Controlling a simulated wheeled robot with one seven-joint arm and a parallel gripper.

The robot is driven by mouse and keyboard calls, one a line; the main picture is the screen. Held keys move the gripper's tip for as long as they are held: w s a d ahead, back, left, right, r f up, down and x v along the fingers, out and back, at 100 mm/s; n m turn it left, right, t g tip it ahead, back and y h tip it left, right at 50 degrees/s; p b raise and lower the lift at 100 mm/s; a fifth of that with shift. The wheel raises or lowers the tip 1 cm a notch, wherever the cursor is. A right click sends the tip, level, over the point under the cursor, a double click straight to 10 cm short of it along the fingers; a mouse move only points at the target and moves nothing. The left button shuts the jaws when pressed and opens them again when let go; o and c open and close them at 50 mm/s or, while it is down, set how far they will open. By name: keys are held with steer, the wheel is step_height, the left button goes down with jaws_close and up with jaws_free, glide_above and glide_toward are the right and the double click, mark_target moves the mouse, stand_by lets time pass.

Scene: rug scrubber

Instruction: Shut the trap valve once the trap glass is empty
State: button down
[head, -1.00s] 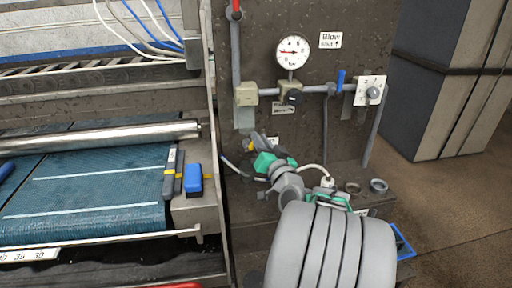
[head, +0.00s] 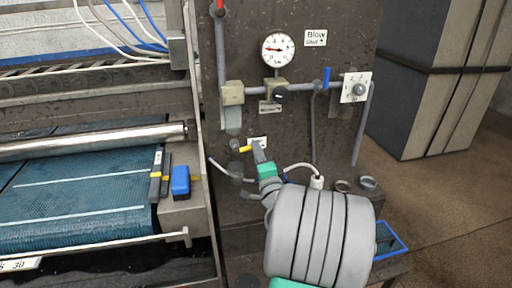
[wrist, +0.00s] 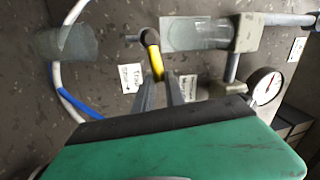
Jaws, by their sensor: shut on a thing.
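The trap glass (head: 232,119) hangs under a beige block at the left of the panel. It is also in the wrist view (wrist: 195,34), grey and translucent; I see no clear liquid level in it. The trap valve (wrist: 150,37) is a dark fitting at its lower end, with a yellow lever (wrist: 155,62). In the head view the yellow lever (head: 245,149) sticks out right, across the line of the glass. My gripper (head: 258,150) is shut on the lever; its two grey fingers show in the wrist view (wrist: 160,88), partly hiding the lever's end.
A round gauge (head: 278,49) and a horizontal pipe with a black knob (head: 280,97) are above my gripper. A clear cup (wrist: 75,42) is beyond the valve. A white hose (head: 300,167) and rings (head: 367,183) are right. A conveyor (head: 80,205) is left.

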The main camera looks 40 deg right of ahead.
steer(key=shift+f+m+h+p, duration=0.3)
steer(key=shift+f+m, duration=0.25)
steer(key=shift+m, duration=0.75)
steer(key=shift+f, duration=0.1)
steer(key=c, duration=1.4)
jaws_free()
steer(key=b+v, duration=0.2)
steer(key=v, duration=0.5)
steer(key=shift+s+a+b, duration=0.15)
steer(key=shift+s+b, duration=0.15)
steer(key=shift+s, duration=0.05)
